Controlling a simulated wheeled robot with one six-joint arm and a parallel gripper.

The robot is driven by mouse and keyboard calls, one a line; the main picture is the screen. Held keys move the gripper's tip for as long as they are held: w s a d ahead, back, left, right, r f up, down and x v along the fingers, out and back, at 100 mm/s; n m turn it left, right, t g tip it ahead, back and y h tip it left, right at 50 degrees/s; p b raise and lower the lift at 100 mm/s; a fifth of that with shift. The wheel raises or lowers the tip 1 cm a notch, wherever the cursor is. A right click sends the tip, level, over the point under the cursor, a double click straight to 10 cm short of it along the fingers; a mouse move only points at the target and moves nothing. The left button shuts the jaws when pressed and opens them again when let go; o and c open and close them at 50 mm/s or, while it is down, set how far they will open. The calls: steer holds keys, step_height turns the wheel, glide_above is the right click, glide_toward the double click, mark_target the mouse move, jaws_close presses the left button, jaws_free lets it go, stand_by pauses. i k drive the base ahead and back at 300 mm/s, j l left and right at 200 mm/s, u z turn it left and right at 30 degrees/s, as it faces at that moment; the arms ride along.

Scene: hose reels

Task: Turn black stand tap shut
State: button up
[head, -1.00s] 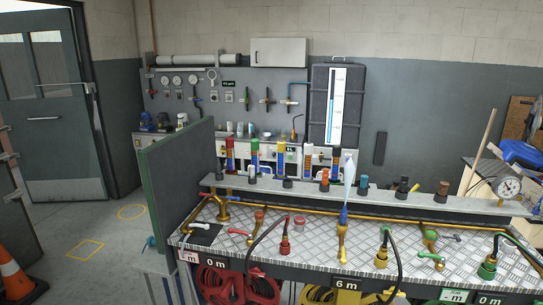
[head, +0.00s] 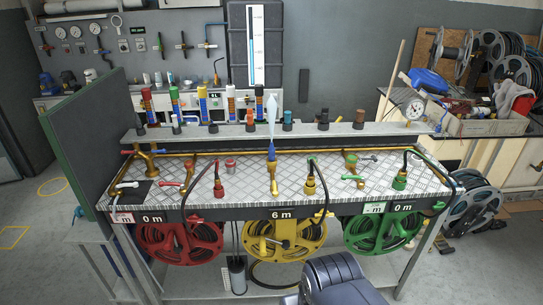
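Several taps stand on the checker-plate bench (head: 245,180). A brass standpipe (head: 151,165) with a red handle is at its left end. A white lever (head: 127,185) lies by a dark patch in front of it. A red lever tap (head: 170,184) is further right. A pale plume (head: 271,115) rises above a blue nozzle (head: 271,153) at the middle. My gripper is not in view; part of my arm shows at the bottom.
Red (head: 178,243), yellow (head: 284,241) and green (head: 382,234) hose reels hang under the bench front. A green panel (head: 90,145) stands at the left end. A loose reel (head: 473,208) is on the floor at right. Free floor lies at far left.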

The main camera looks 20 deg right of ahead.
mark_target(459, 183)
steer(key=z, duration=1.85)
steer(key=i+l+u, duration=0.1)
steer(key=i, duration=0.45)
steer(key=i+l+u, duration=0.1)
steer(key=i+l, duration=0.2)
steer(key=i, duration=0.2)
